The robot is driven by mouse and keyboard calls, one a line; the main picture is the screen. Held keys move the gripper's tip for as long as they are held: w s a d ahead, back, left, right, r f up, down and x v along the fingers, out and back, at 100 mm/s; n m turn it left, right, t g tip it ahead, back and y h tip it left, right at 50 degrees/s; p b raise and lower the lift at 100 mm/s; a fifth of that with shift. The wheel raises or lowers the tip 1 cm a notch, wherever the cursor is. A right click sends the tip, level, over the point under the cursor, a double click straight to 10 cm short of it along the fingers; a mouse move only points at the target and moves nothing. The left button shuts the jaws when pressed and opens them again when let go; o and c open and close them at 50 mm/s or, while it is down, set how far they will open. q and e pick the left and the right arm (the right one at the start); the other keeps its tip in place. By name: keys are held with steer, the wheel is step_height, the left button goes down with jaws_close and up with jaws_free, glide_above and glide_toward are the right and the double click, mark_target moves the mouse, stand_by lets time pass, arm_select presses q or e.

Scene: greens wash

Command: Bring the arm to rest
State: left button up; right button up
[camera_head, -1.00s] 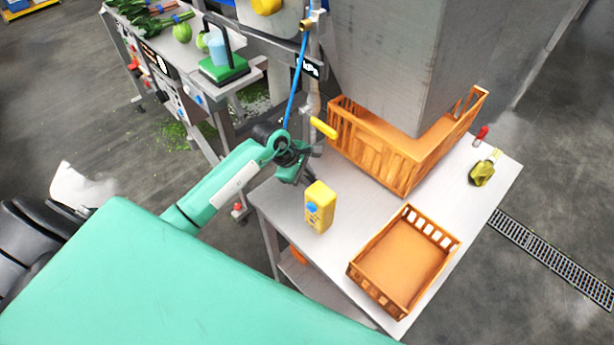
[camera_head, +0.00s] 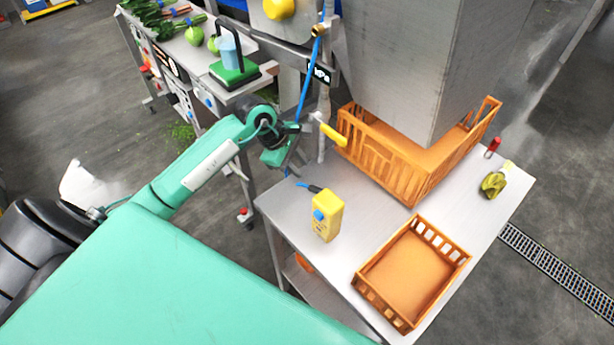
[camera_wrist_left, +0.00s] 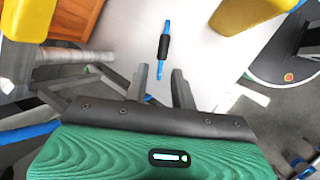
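My left gripper (camera_head: 296,158) hangs over the left back corner of the steel table (camera_head: 285,205). In the left wrist view its two fingers (camera_wrist_left: 160,84) stand apart with nothing between them. A blue pen-like tool with a black grip (camera_wrist_left: 164,48) lies on the table beyond the fingertips. It also shows in the head view (camera_head: 311,187), beside a yellow box-shaped device (camera_head: 328,220) that stands upright. My left arm reaches in from the left, partly bent. My right gripper is out of view.
A large orange crate (camera_head: 375,160) stands at the table's back, below a grey metal housing (camera_head: 390,60). A smaller orange crate (camera_head: 365,290) is in front. A yellow-handled valve (camera_head: 333,135) and a blue hose (camera_head: 308,80) are close to the gripper.

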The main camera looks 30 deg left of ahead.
arm_select(q)
steer(key=shift+v, duration=1.05)
